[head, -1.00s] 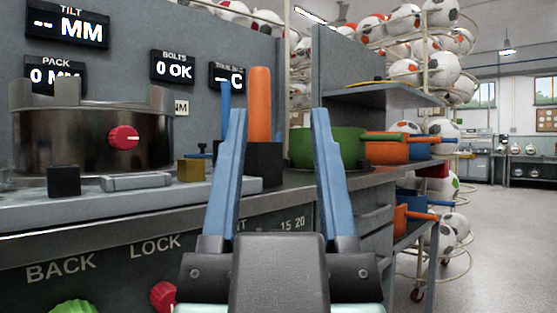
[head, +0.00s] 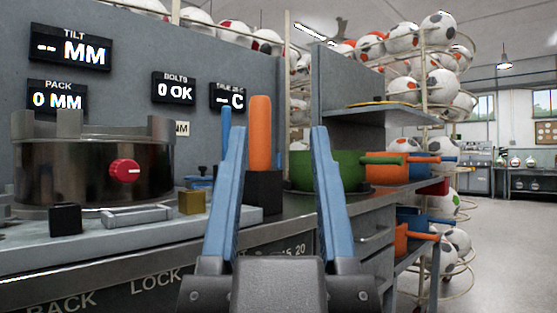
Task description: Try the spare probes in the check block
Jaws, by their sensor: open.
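An orange rod-shaped handle (head: 260,135) stands upright in a dark block (head: 264,192) on the bench. A thinner blue rod (head: 226,128) stands just left of it, its lower part hidden behind my left finger. They look like the probes, though I cannot tell which is a spare. I cannot tell whether the dark block is the check block. My gripper (head: 279,132) is open and empty, its blue fingers pointing up in the picture. The orange handle and dark block appear between the fingers, apparently farther off.
A metal drum (head: 92,172) with a red knob (head: 125,172), a black cube (head: 65,219) and a brass cube (head: 191,203) stand at left. Green (head: 328,172) and orange (head: 386,168) pans sit at right. Ball racks stand behind; the floor (head: 505,250) at far right is clear.

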